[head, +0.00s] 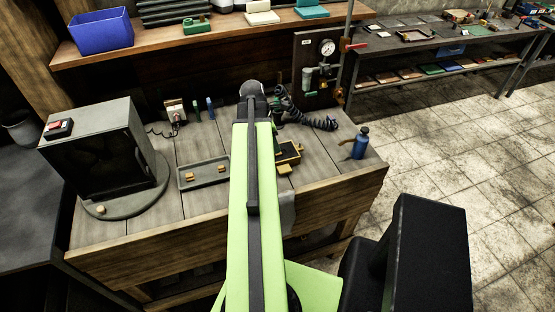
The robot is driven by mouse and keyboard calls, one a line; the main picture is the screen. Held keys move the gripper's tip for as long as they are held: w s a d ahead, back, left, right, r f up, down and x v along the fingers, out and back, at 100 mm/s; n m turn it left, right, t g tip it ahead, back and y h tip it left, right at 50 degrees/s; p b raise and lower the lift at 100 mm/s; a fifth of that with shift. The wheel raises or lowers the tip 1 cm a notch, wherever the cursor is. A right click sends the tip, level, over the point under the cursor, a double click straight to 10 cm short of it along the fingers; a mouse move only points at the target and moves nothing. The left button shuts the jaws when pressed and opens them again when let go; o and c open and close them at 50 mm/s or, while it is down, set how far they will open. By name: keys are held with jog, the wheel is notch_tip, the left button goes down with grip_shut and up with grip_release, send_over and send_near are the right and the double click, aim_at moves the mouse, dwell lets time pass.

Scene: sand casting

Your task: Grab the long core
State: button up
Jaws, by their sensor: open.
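I cannot clearly make out a long core. A shallow grey tray (205,183) on the wooden bench holds two small tan pieces, one at its left (190,177) and one at its right (221,168); at this size I cannot tell whether either is a core. A dark box with yellowish edges (290,153) sits just right of my arm, with a small yellowish block (284,169) in front of it. My green arm reaches forward over the bench and covers its middle.
A black-fronted grey machine (105,155) stands on the bench's left. A blue bottle (360,143) stands near the right edge. A coiled black hose (318,122) lies at the back below a gauge panel (318,65). A shelf (200,43) overhangs behind. Tiled floor is open to the right.

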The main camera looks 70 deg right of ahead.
aim_at(278, 155)
jog(key=b+x, duration=0.4)
jog(key=x, duration=0.1)
jog(key=shift+s+a+f+b, duration=0.15)
jog(key=shift+s+a+b, duration=0.1)
jog(key=shift+b, duration=0.15)
jog(key=shift+r, duration=0.2)
jog(key=shift+c, duration=0.3)
grip_shut()
